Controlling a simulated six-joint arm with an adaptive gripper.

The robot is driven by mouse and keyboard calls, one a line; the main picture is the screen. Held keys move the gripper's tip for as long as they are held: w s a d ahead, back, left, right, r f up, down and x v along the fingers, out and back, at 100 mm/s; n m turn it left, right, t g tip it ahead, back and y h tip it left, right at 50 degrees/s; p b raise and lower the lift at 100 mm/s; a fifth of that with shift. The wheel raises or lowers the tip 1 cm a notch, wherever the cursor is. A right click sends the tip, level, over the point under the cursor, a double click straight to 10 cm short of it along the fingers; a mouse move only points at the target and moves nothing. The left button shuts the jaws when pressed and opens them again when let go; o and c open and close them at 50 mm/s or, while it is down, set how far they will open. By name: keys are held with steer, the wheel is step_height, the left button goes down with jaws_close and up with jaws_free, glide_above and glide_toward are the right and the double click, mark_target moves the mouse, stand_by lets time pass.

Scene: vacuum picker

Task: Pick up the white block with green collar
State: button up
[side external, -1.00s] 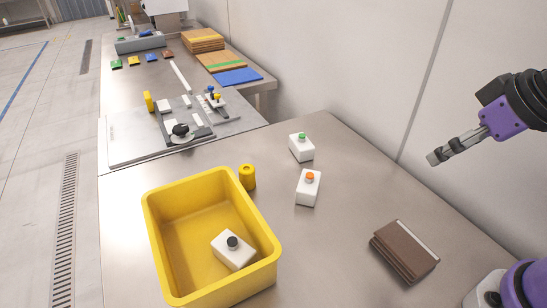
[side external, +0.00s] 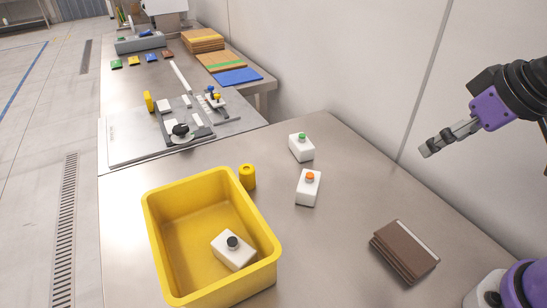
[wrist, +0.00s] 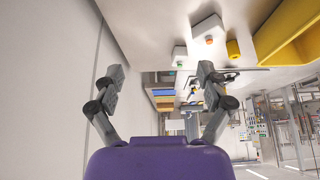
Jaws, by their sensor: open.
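The white block with green collar (side external: 301,148) stands on the metal table near the wall, behind the white block with orange collar (side external: 308,188). In the wrist view the green-collared block (wrist: 179,56) appears near the top, left of the orange-collared block (wrist: 208,38). My gripper (side external: 428,151) is raised above the table at the right, well apart from the blocks. In the wrist view its two fingers (wrist: 158,82) are spread with nothing between them.
A yellow bin (side external: 152,230) at the front holds a white block with black collar (side external: 233,250). A yellow cylinder (side external: 247,177) stands beside the bin. A brown stack (side external: 404,252) lies at the right. A wall runs behind the table.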

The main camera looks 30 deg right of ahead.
steer(key=w, duration=0.6)
glide_toward(303, 137)
steer(key=x, duration=0.4)
steer(key=shift+d+f, duration=0.15)
steer(key=shift+x, duration=3)
steer(key=c, duration=1.4)
